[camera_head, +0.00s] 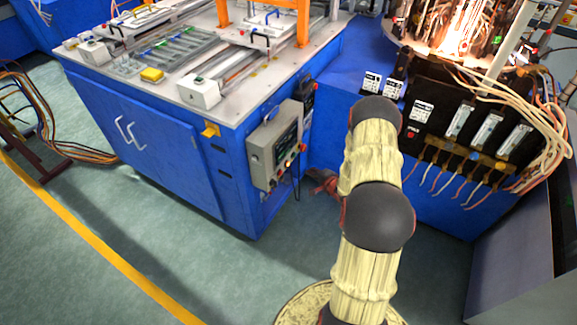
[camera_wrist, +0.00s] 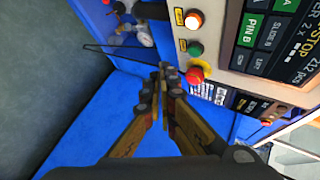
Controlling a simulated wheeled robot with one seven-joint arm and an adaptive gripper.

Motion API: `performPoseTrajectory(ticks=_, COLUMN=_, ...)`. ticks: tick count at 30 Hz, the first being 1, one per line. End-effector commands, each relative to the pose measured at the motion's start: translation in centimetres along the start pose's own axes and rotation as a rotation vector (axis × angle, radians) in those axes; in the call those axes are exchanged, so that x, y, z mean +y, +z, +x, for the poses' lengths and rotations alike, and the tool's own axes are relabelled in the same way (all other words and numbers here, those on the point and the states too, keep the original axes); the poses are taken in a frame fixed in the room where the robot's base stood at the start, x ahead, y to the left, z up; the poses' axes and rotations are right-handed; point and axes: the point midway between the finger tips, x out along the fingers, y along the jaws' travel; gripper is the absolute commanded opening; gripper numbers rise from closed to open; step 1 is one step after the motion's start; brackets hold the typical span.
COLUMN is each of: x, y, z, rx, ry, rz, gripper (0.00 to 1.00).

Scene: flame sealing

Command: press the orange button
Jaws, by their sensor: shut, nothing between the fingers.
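The grey control box (camera_head: 262,158) is fixed to the side of the blue machine cabinet. In the wrist view its panel (camera_wrist: 232,65) carries a row of round buttons. The orange button (camera_wrist: 193,20) is lit pale orange-white at the top of the row, with a green button (camera_wrist: 195,48) below it and a red button (camera_wrist: 195,75) lower still. My gripper (camera_wrist: 168,72) is shut and empty. Its tips show just left of the red button and below the orange one; I cannot tell the gap to the panel. In the head view my gripper (camera_head: 322,184) is right of the box, small and partly hidden by my arm.
The blue cabinet (camera_head: 150,150) has a white worktop with fixtures and an orange frame. A black electrical panel (camera_head: 450,125) with loose wires is on the right. A small gauge (camera_wrist: 143,36) and thin black cable show near my gripper. Green floor is open at front left.

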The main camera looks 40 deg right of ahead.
Motion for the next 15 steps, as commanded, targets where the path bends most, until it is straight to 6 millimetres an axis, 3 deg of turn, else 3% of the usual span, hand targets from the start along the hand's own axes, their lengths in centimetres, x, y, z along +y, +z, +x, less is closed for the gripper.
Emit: performPoseTrajectory(ticks=15, x=-3.0, y=3.1, z=4.3, rx=-0.001, ry=0.0, rz=-0.001, gripper=0.0)
